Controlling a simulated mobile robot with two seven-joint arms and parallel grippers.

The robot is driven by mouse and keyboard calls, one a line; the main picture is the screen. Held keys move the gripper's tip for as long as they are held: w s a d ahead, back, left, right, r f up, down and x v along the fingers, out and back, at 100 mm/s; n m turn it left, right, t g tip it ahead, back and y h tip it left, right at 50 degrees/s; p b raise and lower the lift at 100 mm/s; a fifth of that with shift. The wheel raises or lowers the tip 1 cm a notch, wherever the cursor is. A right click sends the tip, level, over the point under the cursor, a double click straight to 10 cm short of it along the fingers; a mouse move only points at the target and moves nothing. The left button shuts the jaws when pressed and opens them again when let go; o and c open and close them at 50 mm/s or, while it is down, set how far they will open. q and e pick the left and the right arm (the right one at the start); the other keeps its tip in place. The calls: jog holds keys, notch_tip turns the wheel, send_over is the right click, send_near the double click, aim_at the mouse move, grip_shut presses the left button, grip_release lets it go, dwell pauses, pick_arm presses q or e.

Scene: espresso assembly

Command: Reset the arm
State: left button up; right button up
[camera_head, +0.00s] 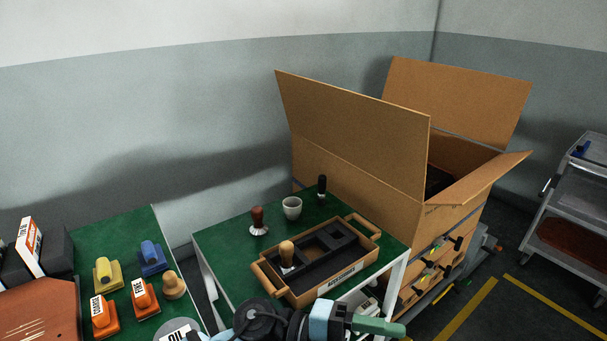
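Parts of my own arm, with black joints and a light blue band, show at the bottom middle edge. I cannot tell which arm they belong to. No fingertips of either gripper can be made out. A green tapered piece (380,327) shows just right of these parts; I cannot tell what it is. On the green middle table (215,240) stand a tamper with a brown handle (258,220), a white cup (292,208) and a black-handled tool (322,187). A wooden-framed tray (365,250) with black inserts holds a light wooden-handled piece (287,254).
A large open cardboard box (345,175) stands behind the middle table, flaps raised. A second green table (120,228) at left carries orange, yellow and blue blocks and a wooden knob (174,285). A grey cart (575,205) stands at right. Floor shows between cart and box.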

pick_arm(q)
jog(key=s+a+f+n+t+y, duration=0.1)
jog(key=a+f+n+t+y, duration=0.4)
jog(key=a+f+n+t, duration=0.7)
jog(key=s+a+f+n+t+y, duration=0.2)
jog(key=a+f+n+t+y, duration=0.6)
jog(key=n, duration=0.9)
jog(key=s+a+f+n+g+y, duration=0.1)
jog(key=s+a+f+n+g, duration=0.1)
jog(key=s+a+f, duration=0.35)
jog(key=s+a+f+n+g+y, duration=0.1)
jog(key=s+a+f+g, duration=0.15)
jog(key=s, duration=0.65)
jog(key=s+a+f+n+g+y, duration=0.1)
jog(key=s+a+f+n+g, duration=0.15)
jog(key=s+f, duration=0.4)
jog(key=w+a+r+m+t+p, duration=0.1)
jog(key=w+r+p, duration=0.2)
jog(key=r+p, duration=0.2)
notch_tip(320, 180, up, 4)
jog(key=shift+w+f, duration=0.15)
pick_arm(e)
jog(key=w+r+t, duration=0.1)
jog(key=w+r, duration=0.3)
jog(key=r, duration=0.3)
jog(key=shift+w+d+t, duration=0.3)
